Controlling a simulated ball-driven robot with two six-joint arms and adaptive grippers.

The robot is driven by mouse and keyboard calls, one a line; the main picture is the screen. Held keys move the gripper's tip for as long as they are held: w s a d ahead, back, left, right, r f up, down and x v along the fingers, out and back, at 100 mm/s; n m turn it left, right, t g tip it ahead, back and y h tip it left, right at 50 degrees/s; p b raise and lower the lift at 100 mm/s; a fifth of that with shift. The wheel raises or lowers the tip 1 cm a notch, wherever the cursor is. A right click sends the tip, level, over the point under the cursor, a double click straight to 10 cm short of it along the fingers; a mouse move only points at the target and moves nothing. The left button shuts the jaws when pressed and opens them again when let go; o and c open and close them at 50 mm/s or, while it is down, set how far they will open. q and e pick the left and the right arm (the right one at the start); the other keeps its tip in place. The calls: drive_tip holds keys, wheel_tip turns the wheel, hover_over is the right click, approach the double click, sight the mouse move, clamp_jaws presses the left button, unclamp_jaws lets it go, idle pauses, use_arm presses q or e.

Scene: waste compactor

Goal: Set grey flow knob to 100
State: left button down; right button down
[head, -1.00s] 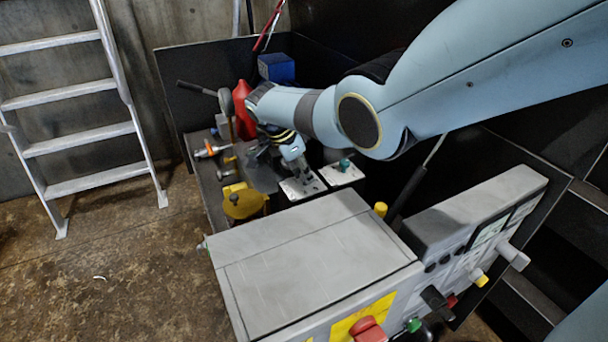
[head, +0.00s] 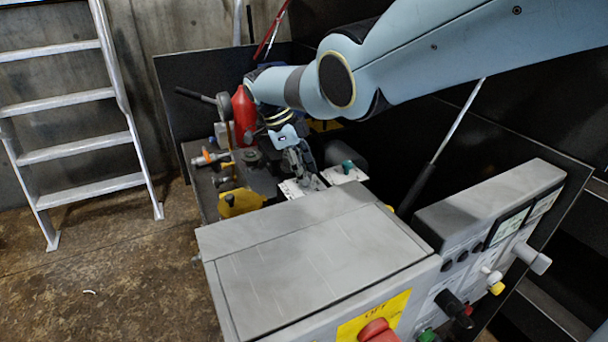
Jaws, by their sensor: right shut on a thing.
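My right gripper (head: 303,162) reaches in from the right, pointing down at a white plate (head: 291,190) behind the grey cabinet. Its fingers are shut at this plate, where the grey flow knob sits between them. The fingers hide the knob almost wholly, so its setting cannot be read. A second white plate with a teal knob (head: 348,166) stands just to the right, apart from the fingers. My left gripper is not in view.
The grey cabinet (head: 320,262) fills the foreground, with a control panel (head: 490,235) at right and a red knob (head: 378,331) in front. A red bottle (head: 243,115), a yellow part (head: 240,203) and an orange-tipped tool (head: 207,158) are near the gripper. A ladder (head: 80,145) stands left.

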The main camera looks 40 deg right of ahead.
drive_tip(key=shift+w, duration=0.1)
idle(0.4)
drive_tip(key=c, duration=1.1)
unclamp_jaws()
drive_tip(key=v, duration=1.2)
